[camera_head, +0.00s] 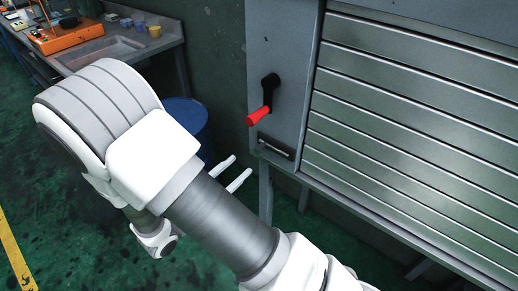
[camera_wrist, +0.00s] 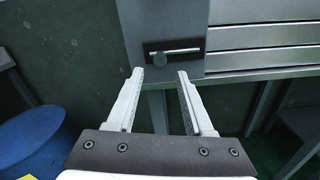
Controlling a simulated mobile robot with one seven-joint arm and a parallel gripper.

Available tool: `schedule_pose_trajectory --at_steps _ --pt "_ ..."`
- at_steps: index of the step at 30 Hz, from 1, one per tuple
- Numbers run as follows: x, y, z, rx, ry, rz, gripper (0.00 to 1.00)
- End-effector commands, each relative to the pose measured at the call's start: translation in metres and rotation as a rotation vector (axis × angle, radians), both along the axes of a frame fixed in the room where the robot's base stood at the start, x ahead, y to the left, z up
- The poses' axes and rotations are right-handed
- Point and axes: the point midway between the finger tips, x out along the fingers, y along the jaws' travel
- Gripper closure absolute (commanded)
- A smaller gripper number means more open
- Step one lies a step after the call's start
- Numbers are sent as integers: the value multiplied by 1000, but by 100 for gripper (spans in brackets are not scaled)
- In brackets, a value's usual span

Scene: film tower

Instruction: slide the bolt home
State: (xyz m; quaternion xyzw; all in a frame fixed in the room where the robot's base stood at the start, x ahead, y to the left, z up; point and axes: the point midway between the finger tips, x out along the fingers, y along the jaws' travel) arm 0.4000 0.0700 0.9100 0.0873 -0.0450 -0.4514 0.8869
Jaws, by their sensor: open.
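The bolt (camera_wrist: 181,51) is a slim light metal rod on a dark plate, low on a grey panel. A small round knob (camera_wrist: 160,59) sits at its left in the wrist view. In the head view the bolt (camera_head: 276,148) lies below a red-handled crank, partly small and hard to make out. My gripper (camera_wrist: 160,74) is open and empty, its two white fingers pointing toward the bolt from below and in front. In the head view my gripper (camera_head: 237,170) shows left of the bolt, apart from it. My arm hides the gripper's body there.
A black crank with a red handle (camera_head: 258,116) juts from the panel above the bolt. A slatted metal shutter (camera_head: 410,120) fills the right. A blue drum (camera_head: 187,122) stands behind my arm. A workbench with a sink (camera_head: 105,50) is at upper left.

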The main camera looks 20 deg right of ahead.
Motion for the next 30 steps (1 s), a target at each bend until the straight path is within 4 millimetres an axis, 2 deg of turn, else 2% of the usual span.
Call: schedule_pose_trajectory --at_steps 1,6,12,18,26,30 --pt "6 -11 -1 0 1 -6 48" --pt "27 -40 -1 0 1 -6 48" --pt "46 -65 -1 1 0 -4 48" --pt "54 -76 0 1 1 -2 48" --pt "55 -77 0 1 1 -1 48" --pt "55 -77 0 1 1 -1 70"
